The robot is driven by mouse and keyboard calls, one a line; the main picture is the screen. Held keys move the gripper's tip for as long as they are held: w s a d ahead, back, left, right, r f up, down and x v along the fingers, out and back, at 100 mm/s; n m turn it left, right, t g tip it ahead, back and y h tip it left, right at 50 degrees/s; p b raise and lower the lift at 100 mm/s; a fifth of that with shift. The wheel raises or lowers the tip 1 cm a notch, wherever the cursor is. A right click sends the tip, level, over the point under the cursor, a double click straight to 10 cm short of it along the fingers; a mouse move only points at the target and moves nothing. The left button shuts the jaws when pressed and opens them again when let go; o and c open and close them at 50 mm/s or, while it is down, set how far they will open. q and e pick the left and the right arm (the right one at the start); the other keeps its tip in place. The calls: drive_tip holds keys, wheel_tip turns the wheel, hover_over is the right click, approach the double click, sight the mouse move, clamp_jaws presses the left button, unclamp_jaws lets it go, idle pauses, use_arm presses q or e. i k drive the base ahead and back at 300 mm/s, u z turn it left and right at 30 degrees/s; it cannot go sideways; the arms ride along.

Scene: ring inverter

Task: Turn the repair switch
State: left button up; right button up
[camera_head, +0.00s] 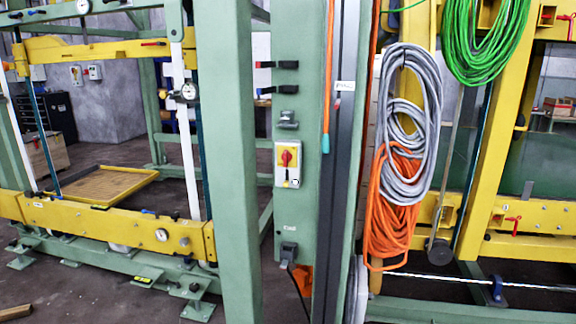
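The repair switch (287,158) is a red rotary knob on a yellow plate. It sits on a small light-grey box (288,181) fixed to a green upright panel near the middle of the head view. The knob looks roughly upright, but it is too small to read its exact setting. Neither of my grippers shows in the view, and nothing touches the switch.
A green column (234,160) stands just left of the switch panel. Grey cable coils (408,110) and orange cable coils (392,215) hang to its right, with green cable (484,40) higher up. Yellow frames stand on both sides. The space before the switch looks clear.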

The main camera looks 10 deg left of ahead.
sight(287, 157)
drive_tip(key=z, duration=0.2)
drive_tip(key=k, duration=0.35)
drive_tip(key=u, duration=1.3)
drive_tip(key=i, duration=1.1)
drive_tip(key=z, duration=0.75)
